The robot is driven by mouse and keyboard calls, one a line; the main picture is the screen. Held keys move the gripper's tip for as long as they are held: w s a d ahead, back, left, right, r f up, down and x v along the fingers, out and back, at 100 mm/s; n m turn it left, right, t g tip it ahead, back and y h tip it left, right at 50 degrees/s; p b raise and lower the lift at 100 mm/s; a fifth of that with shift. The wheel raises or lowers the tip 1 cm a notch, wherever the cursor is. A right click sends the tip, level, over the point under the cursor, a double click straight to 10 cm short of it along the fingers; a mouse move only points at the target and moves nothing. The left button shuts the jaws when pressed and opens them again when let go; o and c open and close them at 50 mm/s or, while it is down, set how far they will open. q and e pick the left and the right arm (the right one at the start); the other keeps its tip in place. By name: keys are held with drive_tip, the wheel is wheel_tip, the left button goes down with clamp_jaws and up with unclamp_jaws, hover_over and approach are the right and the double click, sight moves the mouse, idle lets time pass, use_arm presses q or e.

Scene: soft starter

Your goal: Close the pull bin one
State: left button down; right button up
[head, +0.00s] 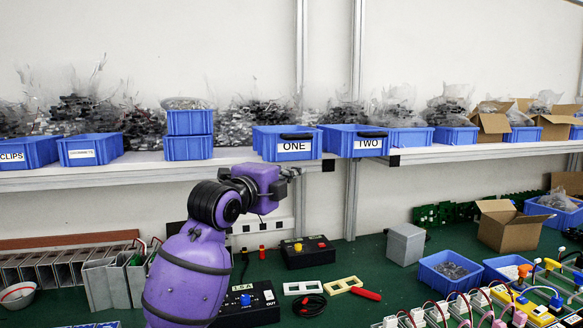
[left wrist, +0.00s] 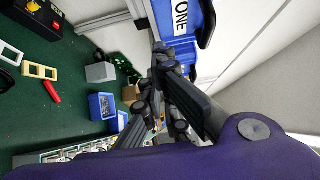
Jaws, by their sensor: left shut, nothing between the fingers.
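Pull bin one (head: 265,146) is a blue bin with a white "ONE" label and a black handle on its front. It sits on the shelf with its front at the shelf edge, further forward than the plain bins on the right. My left gripper (head: 292,172) is shut and empty, just below and in front of the bin's front. In the left wrist view, the shut fingers (left wrist: 162,58) are close to the lower part of bin one (left wrist: 203,58); I cannot tell whether they touch. My right gripper is not in view.
Pull bin two (head: 341,142) stands right beside bin one, also forward. The white shelf (head: 225,157) carries other blue bins and bagged parts. Below, the green bench holds a grey box (head: 404,244), control boxes, a red-handled tool (head: 366,294) and cardboard boxes.

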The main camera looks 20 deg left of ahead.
sight(286, 142)
use_arm(q)
drive_tip(key=w+a, duration=0.1)
drive_tip(key=w, duration=0.6)
drive_tip(key=shift+w+a, duration=0.25)
drive_tip(key=shift+w, duration=0.05)
